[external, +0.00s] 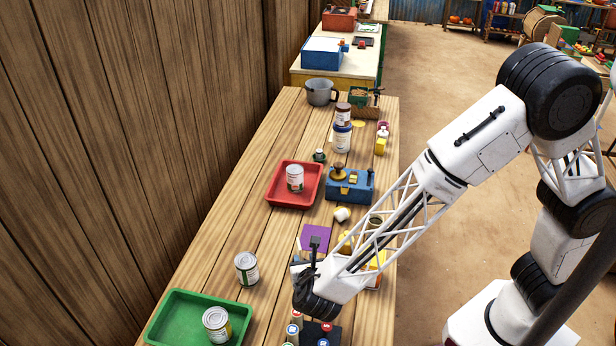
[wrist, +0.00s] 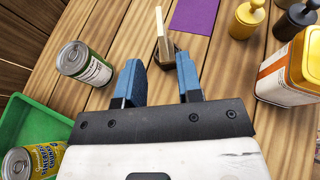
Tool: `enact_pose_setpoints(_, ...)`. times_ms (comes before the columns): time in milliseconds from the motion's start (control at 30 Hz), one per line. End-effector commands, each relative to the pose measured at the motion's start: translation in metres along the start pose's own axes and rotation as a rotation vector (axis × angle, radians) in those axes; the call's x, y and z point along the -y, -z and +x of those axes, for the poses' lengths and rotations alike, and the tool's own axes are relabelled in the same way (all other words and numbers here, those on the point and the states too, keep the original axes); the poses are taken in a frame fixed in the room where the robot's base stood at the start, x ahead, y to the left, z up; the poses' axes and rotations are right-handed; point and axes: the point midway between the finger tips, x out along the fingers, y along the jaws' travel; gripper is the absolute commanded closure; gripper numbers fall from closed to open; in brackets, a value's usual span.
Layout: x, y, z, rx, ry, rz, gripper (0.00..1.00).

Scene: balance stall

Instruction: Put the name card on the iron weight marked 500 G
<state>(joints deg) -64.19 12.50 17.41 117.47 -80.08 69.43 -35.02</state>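In the wrist view, a thin cream upright piece (wrist: 162,32) stands in a small brown base ahead of my gripper; it looks like the name card seen nearly edge-on, and I read no writing on it. My gripper (wrist: 160,80) is open and empty, its two blue fingers apart, with the cream piece beyond the gap between them. A black knobbed weight (wrist: 296,20) stands at the upper right of the wrist view, partly cut off. I see no mark on it, so I cannot tell whether it is the 500 G one. A yellow knobbed weight (wrist: 245,20) stands left of it.
A purple square (external: 314,237) lies beyond my gripper. A tin (external: 246,268) stands to the left, and another (external: 216,322) is in the green tray (external: 172,318). A cream-and-orange canister (wrist: 291,68) stands right. Farther off are a red tray (external: 279,181) and a blue scale (external: 349,187).

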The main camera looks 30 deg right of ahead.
Motion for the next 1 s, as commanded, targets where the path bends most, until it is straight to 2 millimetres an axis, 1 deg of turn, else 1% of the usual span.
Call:
enact_pose_setpoints(767, 0.0, 0.0, -0.001, 0.0, 0.0, 0.001, 0.67)
enact_pose_setpoints(867, 0.002, -0.003, 0.001, -0.002, 0.006, 0.005, 0.67)
enact_pose_setpoints(1000, 0.01, -0.012, 0.01, -0.01, 0.032, 0.024, 0.67)
